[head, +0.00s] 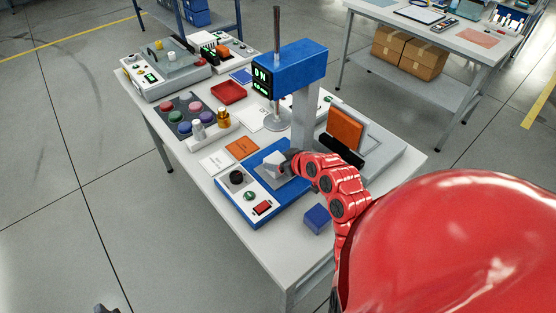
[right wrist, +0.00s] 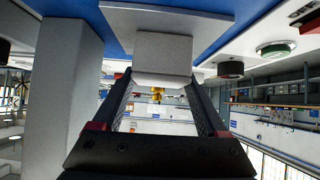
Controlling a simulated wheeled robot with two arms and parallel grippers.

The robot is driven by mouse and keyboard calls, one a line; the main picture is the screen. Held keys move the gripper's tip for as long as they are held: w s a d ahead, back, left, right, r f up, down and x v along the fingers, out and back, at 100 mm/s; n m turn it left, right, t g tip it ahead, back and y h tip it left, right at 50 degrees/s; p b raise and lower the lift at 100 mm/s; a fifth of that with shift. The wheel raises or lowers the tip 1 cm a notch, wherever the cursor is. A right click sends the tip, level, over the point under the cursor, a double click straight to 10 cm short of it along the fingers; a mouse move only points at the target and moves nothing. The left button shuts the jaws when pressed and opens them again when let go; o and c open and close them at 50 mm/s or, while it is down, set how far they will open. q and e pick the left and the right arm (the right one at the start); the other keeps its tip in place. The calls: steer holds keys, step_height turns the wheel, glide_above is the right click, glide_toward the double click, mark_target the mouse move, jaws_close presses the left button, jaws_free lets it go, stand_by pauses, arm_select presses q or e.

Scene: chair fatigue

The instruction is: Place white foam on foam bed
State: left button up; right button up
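The white foam (head: 273,160) is a small pale block at the blue tester with a white front panel (head: 250,205). My right gripper (head: 286,162) reaches it from the right. In the right wrist view, its two fingers (right wrist: 161,82) are closed against both sides of the white foam (right wrist: 163,52). The foam bed, a grey plate (right wrist: 190,20), is right by the foam; I cannot tell whether the foam rests on it. In the head view the gripper and foam hide part of the plate. A dark tip of my left gripper (head: 106,309) shows at the bottom edge.
A grey post with a blue head and green display (head: 262,82) stands just behind the foam. A blue block (head: 317,218) lies near the table's front right. An orange pad (head: 345,128) stands on a grey fixture at right. Colored knobs (head: 184,115) and a red tray (head: 228,92) lie farther back.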

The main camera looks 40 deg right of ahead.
steer(key=o, duration=0.3)
steer(key=shift+r, duration=0.25)
steer(key=p+v, duration=0.5)
steer(key=v, duration=0.7)
steer(key=shift+s+f, duration=0.1)
steer(key=shift+f, duration=0.05)
